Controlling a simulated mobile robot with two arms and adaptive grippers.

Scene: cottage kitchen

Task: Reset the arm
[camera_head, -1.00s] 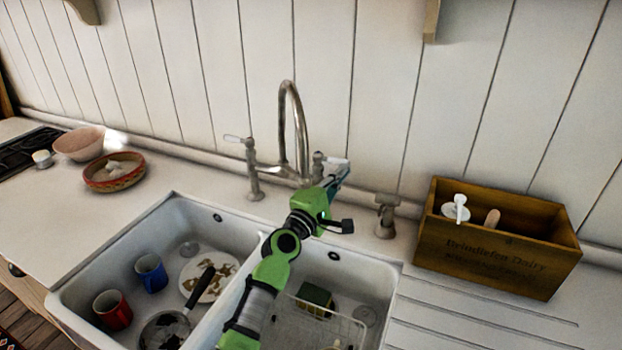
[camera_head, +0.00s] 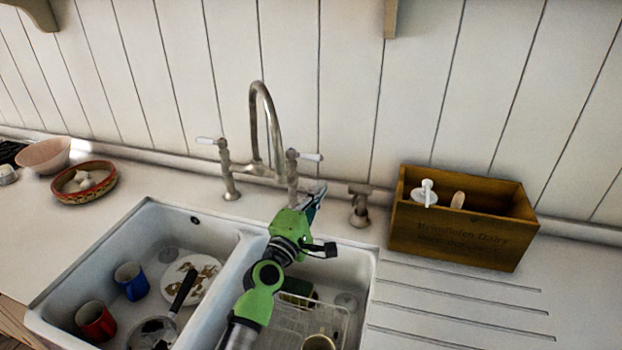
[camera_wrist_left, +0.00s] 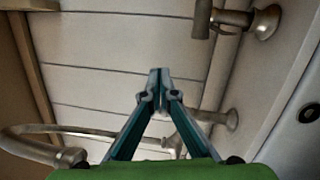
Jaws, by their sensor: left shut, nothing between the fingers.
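My left arm reaches up over the right basin of the double sink. My left gripper (camera_head: 318,192) is beside the right-hand tap handle (camera_head: 305,156), in front of the back wall. In the left wrist view its two teal fingers (camera_wrist_left: 158,80) meet at their tips with nothing between them. The tap's post (camera_wrist_left: 215,118) shows just past the fingers on the right, and whether they touch it I cannot tell. My right gripper is in neither view.
The tall curved faucet (camera_head: 266,125) stands behind the sink. A wooden box (camera_head: 450,240) stands on the counter at the right. The left basin holds a blue mug (camera_head: 131,281), a red mug (camera_head: 95,322), a dirty plate (camera_head: 205,272) and a pan (camera_head: 152,333). A wire rack (camera_head: 330,318) sits in the right basin.

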